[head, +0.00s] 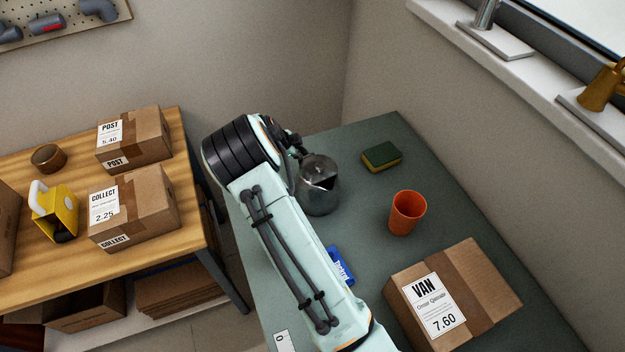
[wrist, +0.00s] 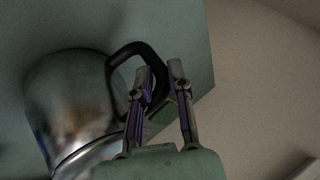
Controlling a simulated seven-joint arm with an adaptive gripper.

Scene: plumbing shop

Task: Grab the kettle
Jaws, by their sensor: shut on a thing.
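The kettle (head: 318,196) is a shiny grey metal vessel on the green table (head: 360,145), partly hidden behind my arm in the head view. In the wrist view the kettle's metal body (wrist: 70,98) fills the left side, and its black looped handle (wrist: 126,50) stands out to the right. My gripper (wrist: 160,82) is shut on the handle, with one finger on each side of it. In the head view my gripper (head: 292,148) is at the kettle's upper left, and its fingertips are mostly hidden. I cannot tell whether the kettle touches the table.
A green and yellow sponge (head: 381,157), an orange cup (head: 407,212), a blue packet (head: 341,265) and a VAN box (head: 455,295) are on the green table. The wooden bench (head: 60,270) at left holds boxes, a yellow tape dispenser (head: 55,210) and a brown round pot (head: 48,158).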

